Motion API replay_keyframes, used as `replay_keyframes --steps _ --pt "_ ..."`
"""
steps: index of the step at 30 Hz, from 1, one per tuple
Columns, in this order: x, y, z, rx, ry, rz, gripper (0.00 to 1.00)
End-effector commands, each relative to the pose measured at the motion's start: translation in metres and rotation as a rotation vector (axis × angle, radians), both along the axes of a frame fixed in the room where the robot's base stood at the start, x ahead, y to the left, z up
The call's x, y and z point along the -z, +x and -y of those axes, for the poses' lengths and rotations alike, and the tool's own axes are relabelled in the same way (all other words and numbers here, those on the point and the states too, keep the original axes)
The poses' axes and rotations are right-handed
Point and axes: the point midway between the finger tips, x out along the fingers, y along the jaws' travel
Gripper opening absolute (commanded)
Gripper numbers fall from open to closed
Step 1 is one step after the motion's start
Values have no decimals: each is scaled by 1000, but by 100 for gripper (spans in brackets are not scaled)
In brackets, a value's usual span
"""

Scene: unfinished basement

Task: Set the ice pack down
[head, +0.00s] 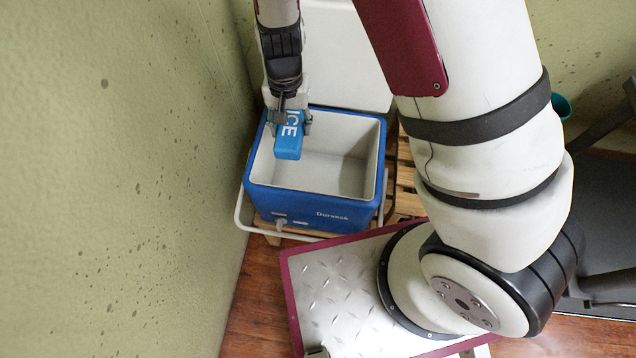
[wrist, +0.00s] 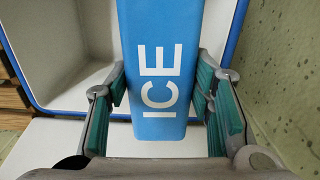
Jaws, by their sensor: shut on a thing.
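The ice pack (head: 289,142) is a blue block with white ICE lettering. In the head view it hangs tilted at the left side of the open blue cooler (head: 312,205), over its white inside. My gripper (head: 290,118) is shut on the ice pack near its upper end. In the wrist view the ice pack (wrist: 160,70) lies between the teal-padded fingers of my gripper (wrist: 162,100). The cooler's white interior (wrist: 95,30) and blue rim show behind it. The cooler looks empty in the head view, though its left part is partly hidden.
The cooler's white lid (head: 345,60) stands open behind it. The cooler rests on a wooden pallet (head: 408,180), close to the green wall (head: 130,170) on the left. A dark chair-like object (head: 605,215) and a teal cup (head: 561,106) are at the right.

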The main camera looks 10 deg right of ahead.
Motion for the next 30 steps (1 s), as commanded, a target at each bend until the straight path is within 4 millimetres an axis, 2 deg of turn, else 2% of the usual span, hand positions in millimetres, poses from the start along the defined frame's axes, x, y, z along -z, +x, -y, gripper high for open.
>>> replay_keyframes --steps 1,3,12,18,26,30 --pt "26 -4 -5 20 -5 -6 8" --pt "49 -4 -8 39 -5 -3 8" --pt "126 -5 -12 58 -4 0 8" --pt "156 -7 -12 59 -4 0 8" --pt "176 -8 -12 58 -5 -1 8" --pt "200 -8 -11 60 -6 -1 8"
